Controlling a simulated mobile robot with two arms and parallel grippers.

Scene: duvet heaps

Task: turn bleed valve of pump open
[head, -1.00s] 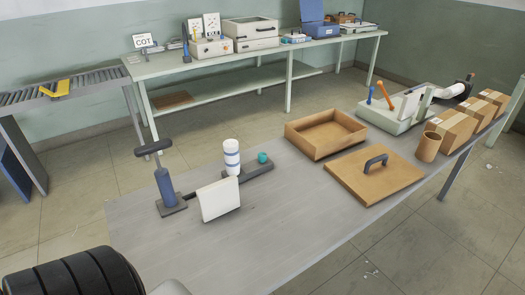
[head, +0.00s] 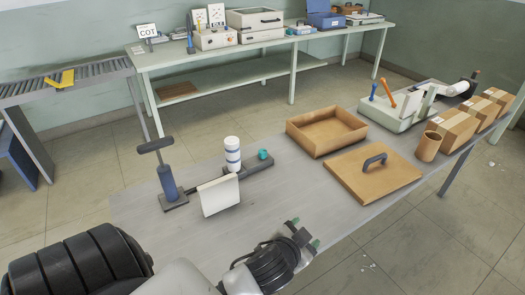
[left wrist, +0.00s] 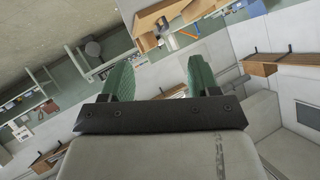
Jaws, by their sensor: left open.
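A hand pump (head: 168,184) with a blue barrel and dark T-handle stands upright on the near table, left of its middle. A white panel (head: 219,196) stands beside it. Behind the panel, a white cylinder with blue bands (head: 232,154) and a small teal part (head: 263,154) sit on a dark base. I cannot tell which part is the bleed valve. My left gripper (head: 306,232) is over the near edge of the table, apart from the pump. Its green fingers (left wrist: 160,78) are open and empty in the left wrist view. My right gripper is not in view.
A brown tray (head: 325,149), a brown lid with a handle (head: 343,187), a brown cup (head: 428,147) and a device with blue and orange levers (head: 400,112) stand to the right, with several boxes. The near table (head: 270,200) is bare between panel and lid.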

